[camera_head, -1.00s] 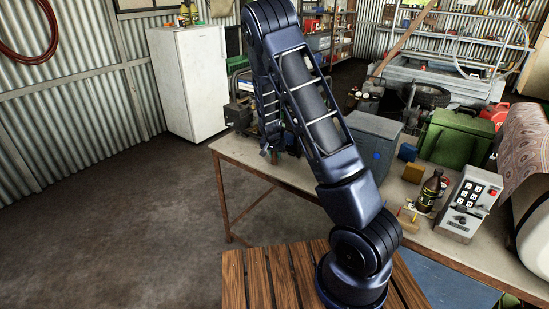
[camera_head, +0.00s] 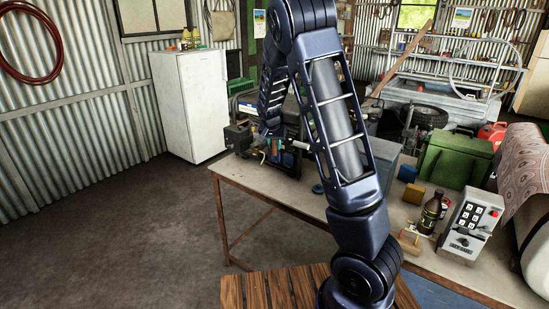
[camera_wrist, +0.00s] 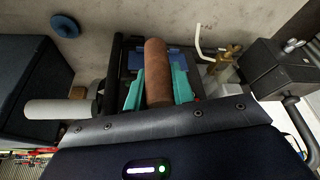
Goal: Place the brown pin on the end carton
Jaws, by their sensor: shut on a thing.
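My gripper (camera_wrist: 157,82) has teal fingers closed on both sides of the brown pin (camera_wrist: 157,62). The pin is a plain brown cylinder lying lengthwise between them in the wrist view, its far end sticking out past the fingers. A small blue box (camera_head: 408,172) and a small ochre box (camera_head: 414,193) stand on the table at the right. I cannot tell which thing is the end carton.
A vise (camera_wrist: 275,68) and brass fittings (camera_wrist: 226,70) lie right of the gripper in the wrist view. A dark box (camera_wrist: 28,85), grey cylinder (camera_wrist: 57,109) and blue disc (camera_wrist: 65,26) are left. A bottle (camera_head: 431,212) and control box (camera_head: 470,226) stand on the table (camera_head: 300,201).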

